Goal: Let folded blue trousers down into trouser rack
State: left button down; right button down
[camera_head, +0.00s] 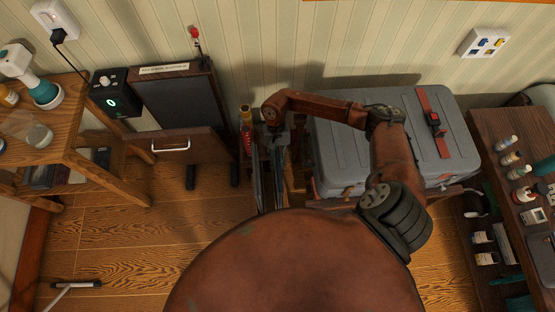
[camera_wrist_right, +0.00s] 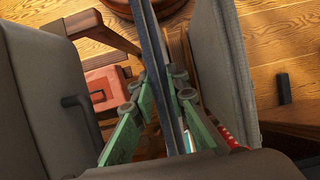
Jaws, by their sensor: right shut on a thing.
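The folded blue trousers show as a thin, dark blue upright strip (camera_wrist_right: 160,75) in the right wrist view. My right gripper (camera_wrist_right: 168,105) is shut on them, with its green fingers on both sides of the strip. In the head view, my right gripper (camera_head: 272,140) points down into the narrow space left of the grey suitcase. Narrow upright grey-blue strips (camera_head: 266,185) show below it; I cannot tell which are the trousers and which are the rack. The trouser rack is not clearly made out, and the trousers' lower end is hidden. My left gripper is not in view.
The grey suitcase (camera_head: 345,150) with a red strap stands close on the right. A dark panel unit (camera_head: 180,100) with a handled front stands left. A wooden shelf (camera_head: 85,150) and a bottle-covered cabinet (camera_head: 485,130) stand at the sides. Floor (camera_head: 125,235) is open at lower left.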

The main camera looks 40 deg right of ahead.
jog(key=c, duration=1.8)
grip_release()
jog(key=v, duration=1.2)
jog(key=shift+d, duration=0.1)
